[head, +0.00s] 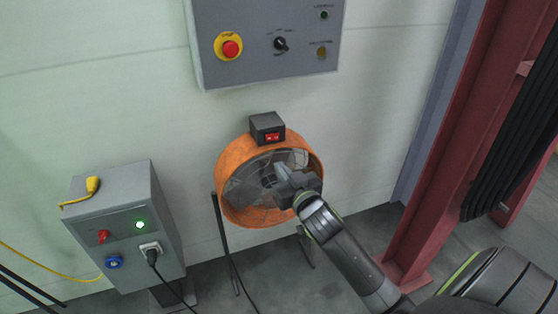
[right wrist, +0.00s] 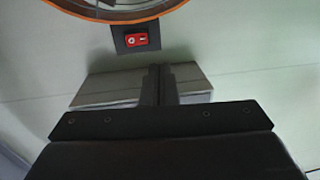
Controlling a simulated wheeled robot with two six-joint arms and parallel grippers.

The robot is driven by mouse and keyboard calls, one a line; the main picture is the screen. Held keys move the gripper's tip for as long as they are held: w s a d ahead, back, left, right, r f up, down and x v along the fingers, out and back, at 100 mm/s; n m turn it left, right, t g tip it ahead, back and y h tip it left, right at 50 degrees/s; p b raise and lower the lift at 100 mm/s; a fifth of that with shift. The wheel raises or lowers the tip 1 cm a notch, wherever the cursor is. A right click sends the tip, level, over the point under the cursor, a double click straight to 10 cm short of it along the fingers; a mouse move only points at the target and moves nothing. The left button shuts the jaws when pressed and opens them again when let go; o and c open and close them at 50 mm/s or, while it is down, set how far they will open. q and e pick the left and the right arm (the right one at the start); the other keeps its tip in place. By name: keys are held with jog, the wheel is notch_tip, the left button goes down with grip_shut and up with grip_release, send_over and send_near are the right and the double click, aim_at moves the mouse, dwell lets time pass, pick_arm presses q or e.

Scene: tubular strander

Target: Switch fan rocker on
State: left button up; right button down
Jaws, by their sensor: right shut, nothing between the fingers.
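The fan (head: 223,163) has an orange round housing and stands on dark legs in front of the wall. A dark grey switch box (head: 267,121) sits on top of it, with a red fan rocker (head: 272,136) on its front face. In the right wrist view the red rocker (right wrist: 137,40) shows white marks, apart from the fingers; which side is pressed I cannot tell. My right gripper (head: 281,172) is in front of the fan's grille, below the rocker in the picture. Its fingers (right wrist: 159,84) are shut and empty. My left gripper is not in view.
A grey control panel (head: 265,70) with a red emergency button (head: 230,48) hangs on the wall above the fan. A grey power box (head: 130,220) with a lit green lamp stands left. A red steel column (head: 455,150) rises at right. Cables cross the floor.

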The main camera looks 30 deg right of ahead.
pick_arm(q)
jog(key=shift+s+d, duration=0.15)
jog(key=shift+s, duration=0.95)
pick_arm(e)
jog(key=shift+s+a+f, duration=0.1)
jog(key=shift+s+a, duration=0.2)
jog(key=shift+s, duration=0.6)
